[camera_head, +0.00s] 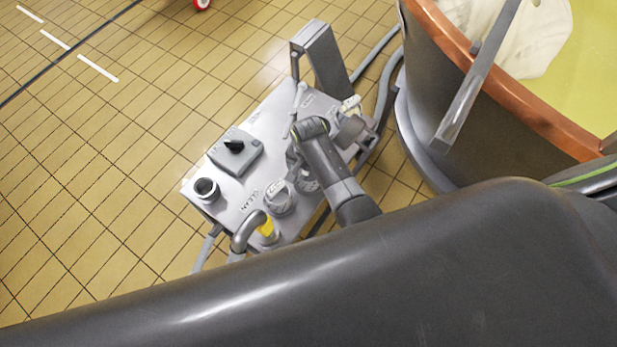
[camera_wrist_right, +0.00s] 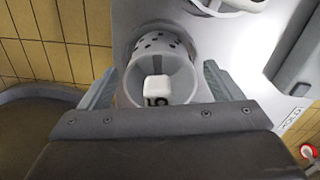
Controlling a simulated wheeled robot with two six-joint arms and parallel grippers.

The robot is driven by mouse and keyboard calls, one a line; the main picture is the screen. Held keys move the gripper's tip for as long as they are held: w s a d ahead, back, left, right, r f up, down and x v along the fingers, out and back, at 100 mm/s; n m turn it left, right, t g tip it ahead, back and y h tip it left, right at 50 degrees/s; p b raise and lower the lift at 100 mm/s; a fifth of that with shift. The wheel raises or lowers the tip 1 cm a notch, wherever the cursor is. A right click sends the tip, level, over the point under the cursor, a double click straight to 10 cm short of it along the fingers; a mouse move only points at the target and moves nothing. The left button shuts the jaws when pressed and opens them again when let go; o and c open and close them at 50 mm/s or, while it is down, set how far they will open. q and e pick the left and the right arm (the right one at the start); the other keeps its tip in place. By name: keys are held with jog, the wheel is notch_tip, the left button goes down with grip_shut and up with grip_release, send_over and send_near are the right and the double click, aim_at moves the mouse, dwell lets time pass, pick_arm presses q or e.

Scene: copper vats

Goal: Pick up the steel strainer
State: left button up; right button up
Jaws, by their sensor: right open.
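The steel strainer (camera_wrist_right: 165,48) is a pale grey, round cup with dark holes around its wall. In the right wrist view it sits between the two fingers of my right gripper (camera_wrist_right: 158,84), which is open. The fingers stand to the left and right of the cup, and I cannot tell whether they touch it. In the head view my right arm reaches over the metal panel (camera_head: 235,190), and the strainer is hard to pick out there. My left gripper is not in view.
The panel carries a grey box with a black knob (camera_head: 236,150), a dark-rimmed round port (camera_head: 205,188) and a bent pipe (camera_head: 246,232). An upright grey bracket (camera_head: 322,60) stands at its back. A copper-rimmed vat (camera_head: 510,105) is close on the right. Tiled floor is clear on the left.

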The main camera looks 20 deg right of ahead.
jog(key=c, duration=1.2)
jog(key=shift+r, duration=0.2)
notch_tip(320, 180, up, 18)
jog(key=p, duration=2)
jog(key=shift+f, duration=0.1)
jog(key=shift+r+p, duration=5.25)
jog(key=shift+p, duration=0.4)
